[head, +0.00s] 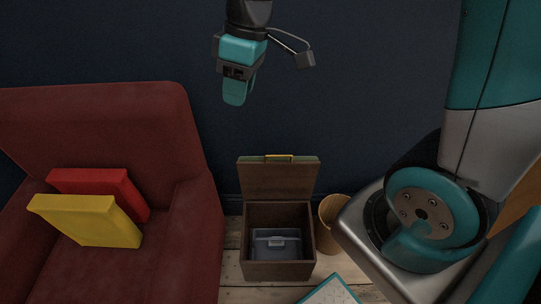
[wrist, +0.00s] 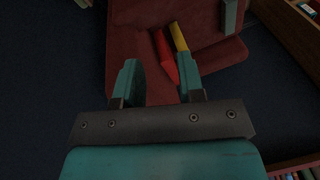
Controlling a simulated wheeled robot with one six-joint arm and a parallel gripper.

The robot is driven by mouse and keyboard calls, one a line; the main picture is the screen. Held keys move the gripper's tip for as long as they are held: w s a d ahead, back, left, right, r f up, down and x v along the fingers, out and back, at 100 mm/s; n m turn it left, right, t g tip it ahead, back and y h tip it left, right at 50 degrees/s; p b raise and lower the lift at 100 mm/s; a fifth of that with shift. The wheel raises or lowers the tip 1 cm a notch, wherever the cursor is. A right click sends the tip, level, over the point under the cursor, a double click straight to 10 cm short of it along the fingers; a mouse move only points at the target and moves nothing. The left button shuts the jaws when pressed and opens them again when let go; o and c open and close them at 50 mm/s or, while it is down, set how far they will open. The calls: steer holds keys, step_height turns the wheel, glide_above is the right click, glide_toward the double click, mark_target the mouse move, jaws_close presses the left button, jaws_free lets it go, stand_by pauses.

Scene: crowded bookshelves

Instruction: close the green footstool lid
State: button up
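The footstool (head: 279,270) is a brown wooden box on the floor in the head view. Its lid (head: 279,181) stands open and upright at the back, with a green top edge and a yellow handle (head: 279,157) there. A grey-blue case (head: 277,243) lies inside the box. My gripper (head: 237,98) hangs in the air above and to the left of the lid, well apart from it. In the wrist view my gripper (wrist: 158,80) has its two teal fingers spread, with no object held between them. The footstool cannot be made out in the wrist view.
A red armchair (head: 110,130) stands left of the footstool, with red (head: 100,187) and yellow (head: 88,220) books on it. A tan bin (head: 328,238) stands close on the right. A pale book (head: 330,291) lies in front. A dark wall is behind.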

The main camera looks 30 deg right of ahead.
steer(key=w+d+f+n+g+h+b, duration=0.1)
steer(key=w+d+f, duration=0.6)
steer(key=d+f, duration=0.25)
steer(key=w+d+f+n+h+b, duration=0.1)
steer(key=w+d+f+n, duration=0.1)
steer(key=w+d+f, duration=0.65)
steer(key=s+f, duration=0.1)
steer(key=f, duration=0.5)
steer(key=s+f, duration=0.1)
steer(key=f, duration=0.6)
steer(key=s+f, duration=0.1)
steer(key=f, duration=0.6)
steer(key=shift+f+p, duration=0.25)
steer(key=shift+p, duration=0.1)
steer(key=shift+c, duration=0.5)
jaws_close()
